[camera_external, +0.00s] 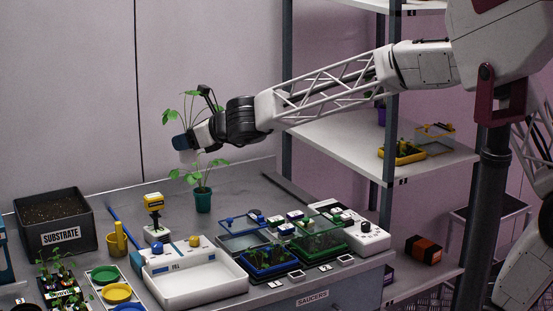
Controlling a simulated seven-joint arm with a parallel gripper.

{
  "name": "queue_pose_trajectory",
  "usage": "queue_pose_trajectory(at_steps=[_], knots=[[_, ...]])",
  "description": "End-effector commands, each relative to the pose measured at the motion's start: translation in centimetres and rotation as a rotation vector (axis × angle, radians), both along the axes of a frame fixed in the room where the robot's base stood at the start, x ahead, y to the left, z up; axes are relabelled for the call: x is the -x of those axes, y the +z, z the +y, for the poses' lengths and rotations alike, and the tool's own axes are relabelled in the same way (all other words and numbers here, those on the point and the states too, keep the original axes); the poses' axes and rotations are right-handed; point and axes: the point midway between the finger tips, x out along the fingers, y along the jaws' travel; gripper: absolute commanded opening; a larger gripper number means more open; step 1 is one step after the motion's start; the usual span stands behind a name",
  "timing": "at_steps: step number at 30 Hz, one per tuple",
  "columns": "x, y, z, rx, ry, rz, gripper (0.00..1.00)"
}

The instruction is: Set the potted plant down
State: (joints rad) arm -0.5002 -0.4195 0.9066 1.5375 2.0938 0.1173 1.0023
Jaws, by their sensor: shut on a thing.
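The potted plant (203,201) has a small teal pot and green leaves. Its pot is over the back part of the grey bench (258,180). The plant stands roughly upright.
A black substrate box (55,223) stands at the left. Blue and green seedling trays (268,257) sit to the right. Bare bench lies around the pot.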

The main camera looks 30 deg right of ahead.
Motion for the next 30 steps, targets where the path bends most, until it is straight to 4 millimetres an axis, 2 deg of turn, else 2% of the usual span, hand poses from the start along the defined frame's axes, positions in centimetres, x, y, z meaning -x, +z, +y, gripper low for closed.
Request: queue_pose_trajectory(at_steps=[30], knots=[[-3.4, -0.3, -4.4, 0.002, -0.227, 0.000, 0.34]])
